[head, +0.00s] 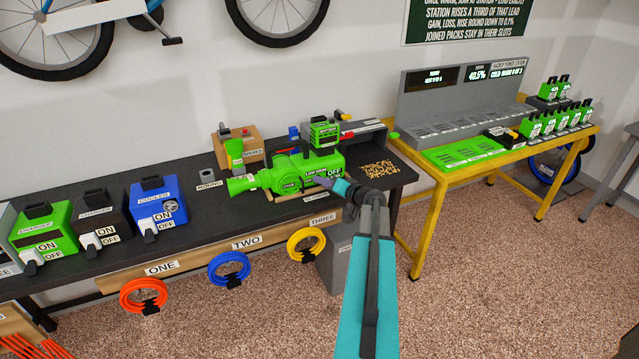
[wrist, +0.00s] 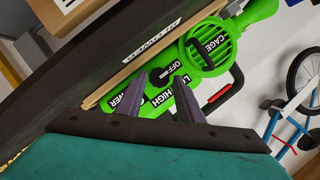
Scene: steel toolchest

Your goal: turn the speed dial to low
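The green leaf-blower-like machine (head: 290,172) lies on the dark bench in the head view, labelled OFF and LOW/HIGH on its side. It fills the top middle of the wrist view (wrist: 165,103), tilted there, with a round CAGE grille.
A battery pack (head: 324,132) sits on top of the machine. Scattered pellets (head: 380,168) lie to the right. A yellow-framed table (head: 440,200) stands further right. Coiled hoses hang along the bench front.

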